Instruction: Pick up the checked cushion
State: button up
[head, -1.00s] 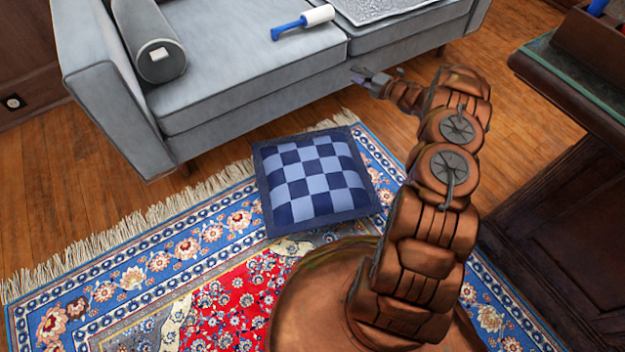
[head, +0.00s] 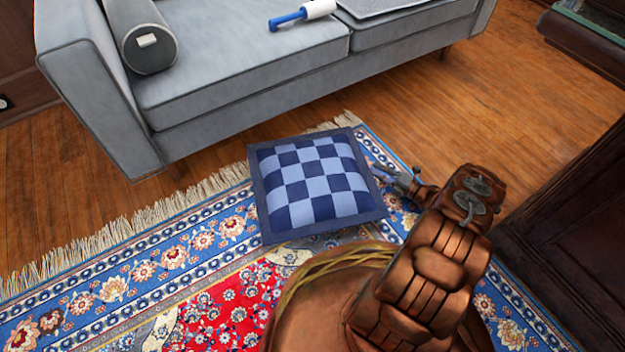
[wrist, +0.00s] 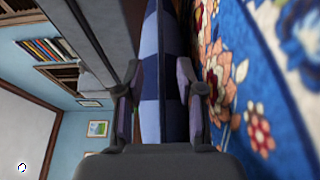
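The checked cushion (head: 312,185), in dark and light blue squares with a dark border, lies on the patterned rug in front of the sofa. My gripper (head: 386,173) is low over the rug, just right of the cushion's right edge. In the wrist view, my gripper (wrist: 159,78) has its two fingers apart. The cushion (wrist: 152,60) shows edge-on in the gap between them. I cannot tell whether the fingertips touch it.
The grey sofa (head: 240,75) stands behind the cushion, with a grey bolster (head: 148,42) and a blue-handled roller (head: 303,14) on it. The rug (head: 130,270) spreads left and front. Dark wooden furniture (head: 585,200) stands at the right. Bare floor (head: 440,120) lies between.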

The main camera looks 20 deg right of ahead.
aim_at(364, 162)
jog(key=shift+b+x, duration=0.3)
jog(key=shift+x, duration=2.85)
jog(key=shift+a, duration=0.1)
jog(key=shift+s, duration=0.1)
grip_shut()
